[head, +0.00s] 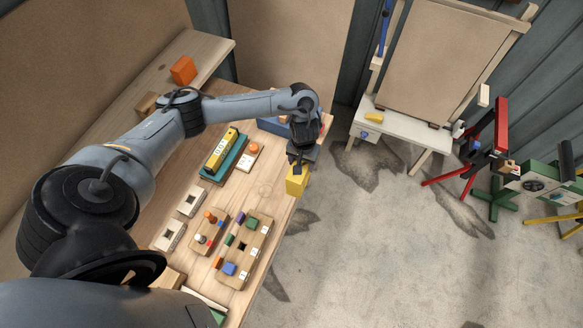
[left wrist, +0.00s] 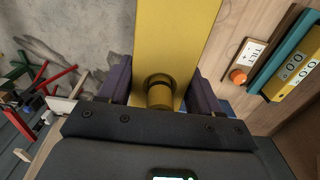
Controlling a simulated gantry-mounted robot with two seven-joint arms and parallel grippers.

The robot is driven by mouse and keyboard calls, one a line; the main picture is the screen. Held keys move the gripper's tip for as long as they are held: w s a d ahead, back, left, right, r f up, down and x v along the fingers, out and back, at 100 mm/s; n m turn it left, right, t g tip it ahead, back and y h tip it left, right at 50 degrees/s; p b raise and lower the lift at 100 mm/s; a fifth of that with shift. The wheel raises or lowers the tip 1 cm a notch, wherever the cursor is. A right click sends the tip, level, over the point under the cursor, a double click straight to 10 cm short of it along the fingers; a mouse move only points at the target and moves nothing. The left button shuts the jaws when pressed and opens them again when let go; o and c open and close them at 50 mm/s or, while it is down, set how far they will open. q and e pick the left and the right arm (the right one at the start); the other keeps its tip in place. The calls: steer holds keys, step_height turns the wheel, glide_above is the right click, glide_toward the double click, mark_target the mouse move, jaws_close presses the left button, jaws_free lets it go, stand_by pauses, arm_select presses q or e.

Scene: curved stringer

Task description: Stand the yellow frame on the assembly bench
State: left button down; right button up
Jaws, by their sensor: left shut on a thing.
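My left gripper (head: 299,160) points down near the right edge of the wooden bench (head: 262,185). It is shut on a yellow piece (head: 297,182), which I take to be the yellow frame, and holds it by the bench's edge. In the left wrist view the dark fingers (left wrist: 161,92) stand either side of a round yellow knob on the long flat yellow piece (left wrist: 178,30). Its far end runs out of that view. I cannot tell whether the piece touches the bench. My right gripper is not in view.
A teal tray (head: 238,160) with a yellow numbered block (head: 221,147) lies left of the gripper. Wooden boards with coloured pegs (head: 245,245) lie nearer. A white table (head: 395,128) with a small yellow piece stands at the back right. Open floor lies right of the bench.

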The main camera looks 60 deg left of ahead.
arm_select(q)
steer(key=shift+a+f, duration=0.3)
steer(key=shift+f, duration=0.1)
steer(key=s+a+f+b, duration=0.4)
steer(key=a+f, duration=0.5)
steer(key=f, duration=0.1)
steer(key=shift+a, duration=0.4)
steer(key=shift+s+f, duration=0.1)
steer(key=shift+f, duration=0.1)
steer(key=shift+c, duration=1)
jaws_free()
